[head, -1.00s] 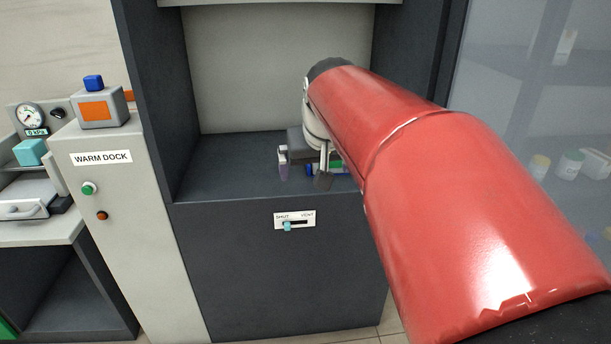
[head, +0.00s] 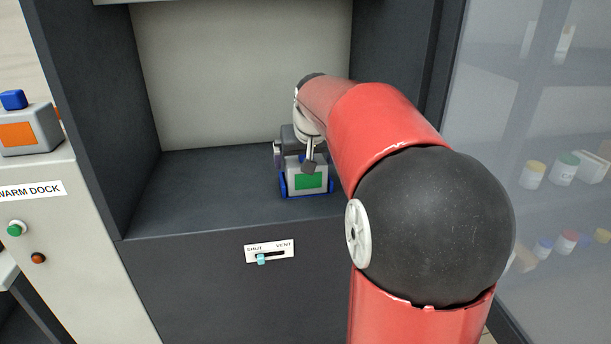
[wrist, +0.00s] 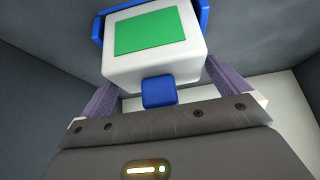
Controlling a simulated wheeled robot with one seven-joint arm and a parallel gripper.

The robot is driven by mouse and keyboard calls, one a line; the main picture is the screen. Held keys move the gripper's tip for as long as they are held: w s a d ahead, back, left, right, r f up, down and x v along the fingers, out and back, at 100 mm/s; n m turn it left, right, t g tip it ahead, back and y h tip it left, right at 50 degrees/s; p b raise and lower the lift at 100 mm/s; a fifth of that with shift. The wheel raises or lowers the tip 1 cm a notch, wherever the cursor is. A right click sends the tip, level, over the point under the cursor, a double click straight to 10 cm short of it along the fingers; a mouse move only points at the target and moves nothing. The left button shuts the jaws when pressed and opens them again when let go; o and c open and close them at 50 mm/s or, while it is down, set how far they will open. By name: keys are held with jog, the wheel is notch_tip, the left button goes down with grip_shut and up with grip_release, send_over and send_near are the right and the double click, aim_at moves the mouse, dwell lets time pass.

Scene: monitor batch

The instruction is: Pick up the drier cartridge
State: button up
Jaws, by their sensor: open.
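A white-grey box-shaped cartridge with a green label (head: 309,181) stands in a blue holder (head: 283,186) on the alcove floor. Its blue top knob (wrist: 159,91) shows in the wrist view, below the green label (wrist: 150,31). My gripper (head: 290,150) is at the top of this cartridge, partly hidden by my wrist. In the wrist view its purple fingers stand apart, one on each side of the knob, with gaps to it. A similar cartridge with an orange label (head: 20,134) stands on the warm dock at left. No label text names either cartridge.
Dark side walls (head: 82,120) enclose the alcove, and its floor (head: 200,185) is clear left of the cartridge. A shut/vent slider (head: 269,252) is on the front panel below. A glass-fronted cabinet with several jars (head: 565,168) stands at right.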

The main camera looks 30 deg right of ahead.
jog(key=shift+c, duration=0.3)
jog(key=c, duration=1)
jog(key=shift+r, duration=0.1)
